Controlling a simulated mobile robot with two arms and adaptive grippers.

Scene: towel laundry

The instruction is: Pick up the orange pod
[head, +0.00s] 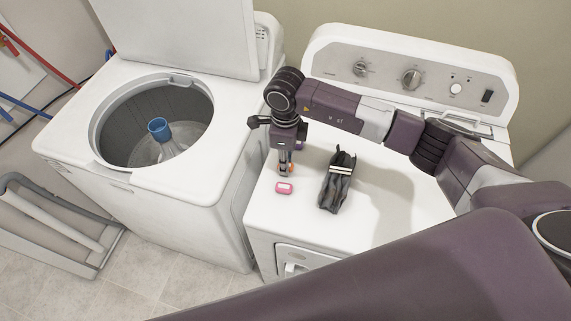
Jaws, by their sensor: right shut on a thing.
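The orange pod (291,168) is a small orange patch at the fingertips of my right gripper (285,170). The gripper points down over the left part of the dryer's white top and is shut on the pod. The fingers hide most of the pod, and I cannot tell whether it still touches the dryer top. A pink pod (284,188) lies on the dryer top just in front of the gripper, close to the fingertips. My left gripper is not in view.
A dark folded bundle with a light band (337,182) lies on the dryer (400,205), right of the gripper. The washer (190,190) stands left with its lid raised and a blue-topped agitator (160,130) inside. A grey frame (60,225) stands on the floor.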

